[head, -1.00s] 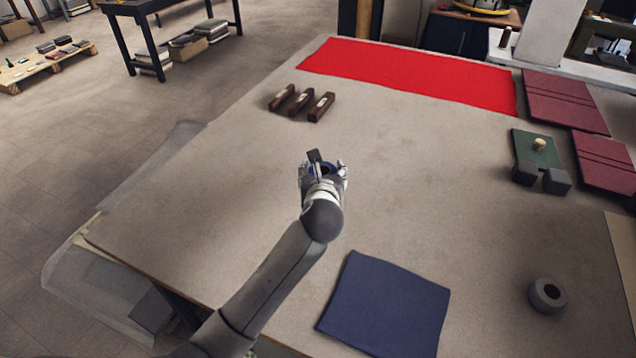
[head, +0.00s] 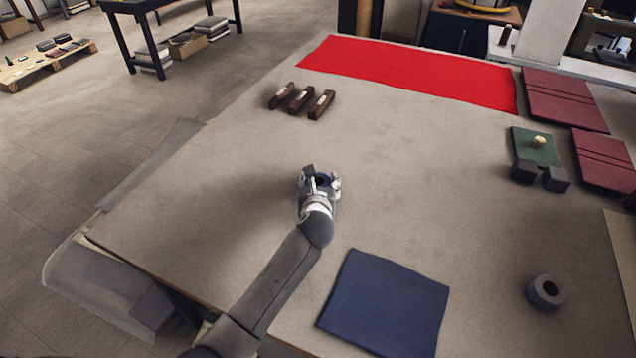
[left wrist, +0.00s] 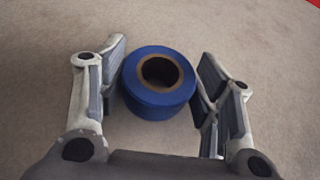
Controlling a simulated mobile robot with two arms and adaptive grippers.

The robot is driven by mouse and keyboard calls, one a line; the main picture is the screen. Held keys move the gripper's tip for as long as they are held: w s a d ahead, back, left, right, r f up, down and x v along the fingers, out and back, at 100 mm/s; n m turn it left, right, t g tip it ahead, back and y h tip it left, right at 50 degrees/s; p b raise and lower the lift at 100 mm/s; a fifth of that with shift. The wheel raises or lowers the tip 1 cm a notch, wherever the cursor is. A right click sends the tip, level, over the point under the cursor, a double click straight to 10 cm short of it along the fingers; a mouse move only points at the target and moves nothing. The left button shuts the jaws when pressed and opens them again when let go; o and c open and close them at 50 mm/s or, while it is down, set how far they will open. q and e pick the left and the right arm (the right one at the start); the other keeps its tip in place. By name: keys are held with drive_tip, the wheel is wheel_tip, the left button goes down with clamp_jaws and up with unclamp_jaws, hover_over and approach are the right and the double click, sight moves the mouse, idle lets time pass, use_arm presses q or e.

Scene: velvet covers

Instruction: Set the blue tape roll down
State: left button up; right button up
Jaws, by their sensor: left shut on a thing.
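My left gripper (head: 320,181) is over the middle of the large table in the head view. It is shut on the blue tape roll (head: 321,184), which is mostly hidden there by the hand. In the left wrist view the blue tape roll (left wrist: 158,103) is upright with its brown core facing the camera, between the two fingers of my left gripper (left wrist: 160,92). Beige table surface shows around it; I cannot tell whether the roll touches the table. My right gripper is not in view.
A folded navy cloth (head: 385,305) lies nearer, and a dark grey roll (head: 546,292) at right. Several dark wooden blocks (head: 302,101) and a red cloth (head: 410,72) lie farther back. Green and maroon pieces (head: 565,100) are at right. The table around the gripper is clear.

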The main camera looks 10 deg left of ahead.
use_arm(q)
drive_tip(key=o, duration=1)
